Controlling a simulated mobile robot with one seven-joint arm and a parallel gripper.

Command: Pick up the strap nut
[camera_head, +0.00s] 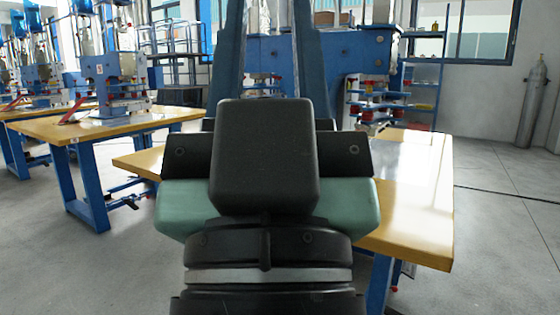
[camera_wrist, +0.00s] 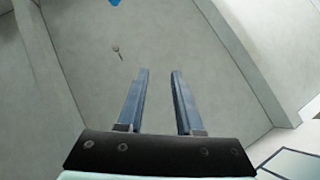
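I cannot make out a strap nut in either view. My gripper (camera_wrist: 161,72) is open in the wrist view, with a clear gap between its two fingers and nothing held. It also shows large in the middle of the head view (camera_head: 267,12), with its fingers running up past the top edge. My gripper and wrist hide the middle of the wooden worktable (camera_head: 415,190) behind them. The wrist view faces a plain grey surface, with a small thin object (camera_wrist: 116,49) on it that I cannot identify.
A blue machine (camera_head: 350,55) stands at the back of the worktable. A blue shelf rack (camera_head: 420,80) is behind it. A second wooden table (camera_head: 85,125) with machines stands left. A gas cylinder (camera_head: 531,105) is far right. The worktable's right part looks clear.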

